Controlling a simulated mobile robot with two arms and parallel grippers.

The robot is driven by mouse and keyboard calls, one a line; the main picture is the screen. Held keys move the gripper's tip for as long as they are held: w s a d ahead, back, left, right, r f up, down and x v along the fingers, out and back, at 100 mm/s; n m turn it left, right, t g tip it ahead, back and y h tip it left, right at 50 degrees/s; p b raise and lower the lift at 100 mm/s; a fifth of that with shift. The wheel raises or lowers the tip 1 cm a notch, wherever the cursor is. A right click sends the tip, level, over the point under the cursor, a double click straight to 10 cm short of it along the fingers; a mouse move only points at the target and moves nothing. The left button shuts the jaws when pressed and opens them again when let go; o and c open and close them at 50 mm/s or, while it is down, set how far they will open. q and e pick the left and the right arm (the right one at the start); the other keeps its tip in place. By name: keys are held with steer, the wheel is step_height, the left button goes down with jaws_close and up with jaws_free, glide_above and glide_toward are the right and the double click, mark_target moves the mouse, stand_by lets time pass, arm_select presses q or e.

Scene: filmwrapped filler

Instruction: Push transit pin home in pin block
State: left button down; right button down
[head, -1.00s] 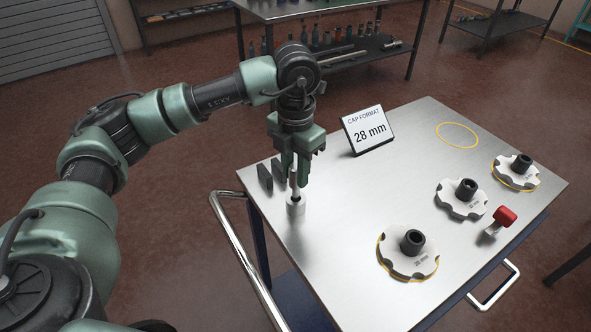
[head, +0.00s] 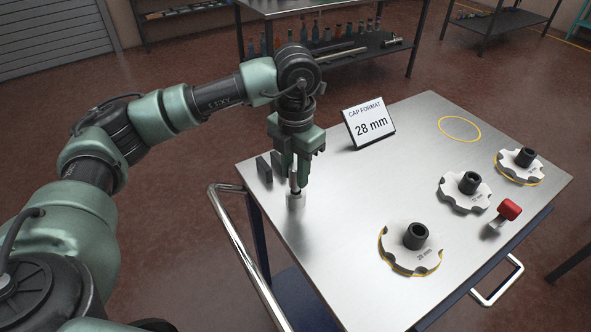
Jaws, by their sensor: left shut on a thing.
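My left gripper (head: 295,178) points straight down over the left part of the metal table. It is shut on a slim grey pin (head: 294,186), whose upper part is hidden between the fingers. My right gripper is out of view.
Two dark upright plates (head: 271,167) stand close left of the gripper. A "28 mm" sign (head: 369,127) stands behind. Three notched discs (head: 396,240) with black hubs and a red-knobbed piece (head: 509,209) sit to the right. The table's middle (head: 350,190) is clear.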

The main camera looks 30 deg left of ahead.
arm_select(q)
steer(key=shift+f+b, duration=0.85)
steer(key=shift+f, duration=0.3)
steer(key=c, duration=0.6)
jaws_free()
steer(key=shift+o, duration=0.2)
steer(key=shift+r, duration=0.15)
steer(key=shift+r+p, duration=2.45)
steer(key=shift+r, duration=1.5)
